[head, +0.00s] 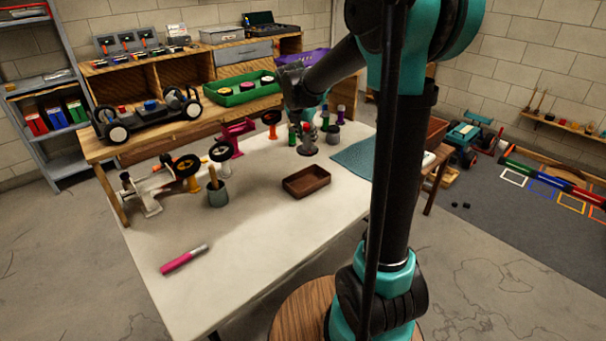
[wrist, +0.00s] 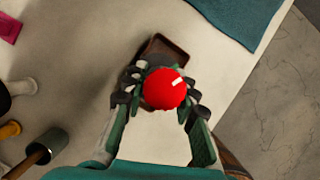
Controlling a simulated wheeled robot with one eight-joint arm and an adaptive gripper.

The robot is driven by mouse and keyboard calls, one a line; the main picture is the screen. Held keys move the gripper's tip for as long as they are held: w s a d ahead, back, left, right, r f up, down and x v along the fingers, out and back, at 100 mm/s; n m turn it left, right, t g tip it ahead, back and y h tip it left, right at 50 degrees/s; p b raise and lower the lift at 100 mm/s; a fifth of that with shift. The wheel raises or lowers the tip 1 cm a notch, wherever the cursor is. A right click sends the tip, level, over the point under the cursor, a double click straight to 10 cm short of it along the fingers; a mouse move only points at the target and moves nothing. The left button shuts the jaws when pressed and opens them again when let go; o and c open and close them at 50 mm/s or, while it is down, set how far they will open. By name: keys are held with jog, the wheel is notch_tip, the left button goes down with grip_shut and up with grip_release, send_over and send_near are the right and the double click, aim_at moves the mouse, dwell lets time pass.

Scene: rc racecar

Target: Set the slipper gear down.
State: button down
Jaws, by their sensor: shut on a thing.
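The slipper gear (wrist: 160,95) shows in the wrist view as a red round piece with a small white mark on it. My gripper (wrist: 164,86) is shut on it, with a dark finger at each side. The gear is held above the table; its height is hard to judge. A brown open tray (wrist: 170,48) lies beyond the gear in the wrist view, partly covered by it and the fingers. In the head view the tray (head: 307,182) sits on the pale table (head: 255,245).
A grey pot with a wooden handle (head: 217,195) and several wheel stands are left of the tray. Small coloured bottles stand behind it. A teal mat (head: 352,156) lies to the right. A pink tool (head: 182,260) lies at front left. The table's front middle is clear.

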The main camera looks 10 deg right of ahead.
notch_tip(320, 180, down, 14)
jog(key=shift+f, duration=0.25)
jog(key=shift+f, duration=0.1)
jog(key=c, duration=1.2)
grip_release()
